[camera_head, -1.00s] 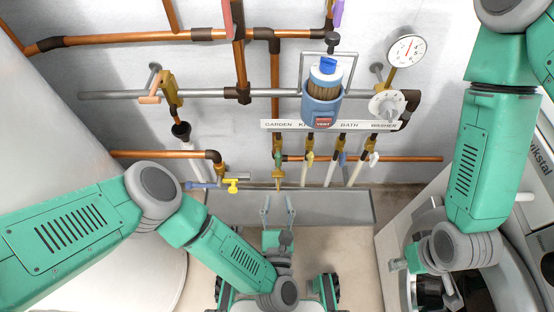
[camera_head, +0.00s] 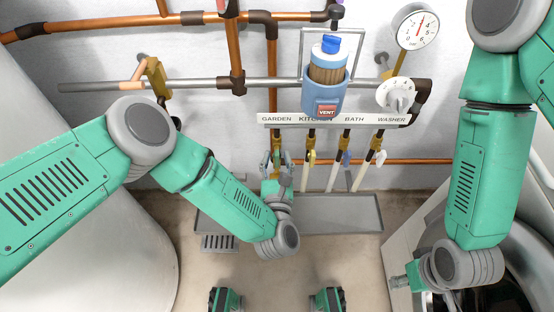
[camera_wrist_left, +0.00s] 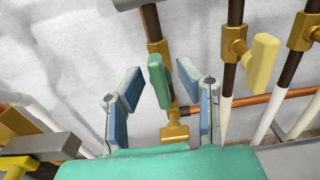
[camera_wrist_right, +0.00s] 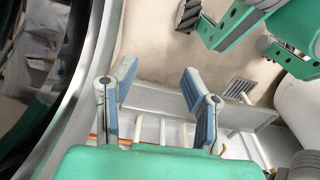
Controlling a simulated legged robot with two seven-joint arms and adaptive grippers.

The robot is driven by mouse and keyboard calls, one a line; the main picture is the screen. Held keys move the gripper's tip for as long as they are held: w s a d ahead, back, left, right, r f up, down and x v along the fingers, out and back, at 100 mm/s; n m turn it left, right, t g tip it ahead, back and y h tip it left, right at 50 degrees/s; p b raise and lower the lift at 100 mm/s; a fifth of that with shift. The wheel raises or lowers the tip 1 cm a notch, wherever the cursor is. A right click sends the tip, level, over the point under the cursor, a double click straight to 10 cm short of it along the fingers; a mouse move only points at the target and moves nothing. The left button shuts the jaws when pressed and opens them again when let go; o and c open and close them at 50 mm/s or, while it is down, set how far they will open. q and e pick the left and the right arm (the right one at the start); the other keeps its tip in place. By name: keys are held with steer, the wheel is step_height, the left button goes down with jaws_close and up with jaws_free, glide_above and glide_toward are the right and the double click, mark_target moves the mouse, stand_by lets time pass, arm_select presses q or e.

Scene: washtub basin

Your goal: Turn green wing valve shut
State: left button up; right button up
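The green wing valve (camera_wrist_left: 160,81) shows in the left wrist view on the brass body of a vertical pipe. Its flat handle stands nearly upright, leaning slightly. My left gripper (camera_wrist_left: 160,88) is open, with one blue-padded finger on each side of the handle. A gap shows between handle and each finger. In the head view my left gripper (camera_head: 276,160) is at the pipe under the GARDEN label and mostly hides the green valve. My right gripper (camera_head: 398,282) is low at the right by the washer. The right wrist view shows its fingers (camera_wrist_right: 160,92) open and empty.
A yellow wing valve (camera_wrist_left: 263,63) is close to the right of the green one. A labelled strip (camera_head: 335,120) and a blue filter (camera_head: 325,90) sit above. A grey trough (camera_head: 340,212) lies below.

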arm_select(q)
steer(key=shift+w, duration=0.2)
steer(key=shift+c, duration=0.4)
jaws_close()
